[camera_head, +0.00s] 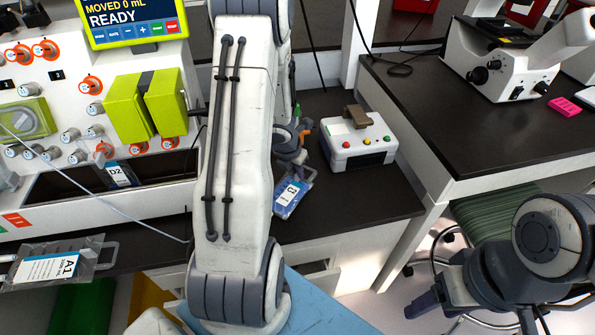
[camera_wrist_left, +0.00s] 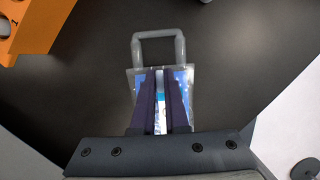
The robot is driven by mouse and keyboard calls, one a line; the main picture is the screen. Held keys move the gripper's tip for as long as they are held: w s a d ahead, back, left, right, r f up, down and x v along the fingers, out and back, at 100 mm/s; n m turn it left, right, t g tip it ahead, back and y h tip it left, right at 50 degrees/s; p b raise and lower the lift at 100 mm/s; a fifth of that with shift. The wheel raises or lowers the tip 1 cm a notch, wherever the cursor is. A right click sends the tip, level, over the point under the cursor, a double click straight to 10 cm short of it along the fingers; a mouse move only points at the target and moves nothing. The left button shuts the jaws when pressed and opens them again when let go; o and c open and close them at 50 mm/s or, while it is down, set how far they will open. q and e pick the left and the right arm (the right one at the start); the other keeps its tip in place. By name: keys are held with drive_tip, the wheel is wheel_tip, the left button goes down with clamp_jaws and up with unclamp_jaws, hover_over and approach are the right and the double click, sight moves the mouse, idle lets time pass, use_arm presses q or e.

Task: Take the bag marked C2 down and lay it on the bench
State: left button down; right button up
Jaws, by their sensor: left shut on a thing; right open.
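The bag marked C2 (camera_head: 290,196) is a clear pouch with a white label and blue print, below my left gripper (camera_head: 296,160) in the head view. My left gripper is partly hidden behind its own arm. In the left wrist view the two dark fingers of this gripper (camera_wrist_left: 161,98) are shut on the bag (camera_wrist_left: 184,78), whose grey loop handle (camera_wrist_left: 158,36) points away. The bag is over the dark bench (camera_head: 375,205) near its front edge; I cannot tell whether it touches. My right gripper (camera_head: 475,315) is open and empty at lower right.
A white box with coloured buttons (camera_head: 358,142) stands behind the bag. The cell processor (camera_head: 100,100) is at left, with a bag marked D2 (camera_head: 119,174) in its recess and a bag marked A1 (camera_head: 55,266) in front. A green stool (camera_head: 490,215) is at right.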

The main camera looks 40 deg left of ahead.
sight(291, 185)
use_arm(q)
drive_tip(key=shift+f, duration=0.1)
drive_tip(key=c, duration=0.8)
unclamp_jaws()
drive_tip(key=shift+c, duration=0.2)
drive_tip(key=p+v, duration=0.7)
drive_tip(key=v, duration=0.3)
drive_tip(key=shift+r, duration=0.25)
drive_tip(key=shift+s, duration=0.1)
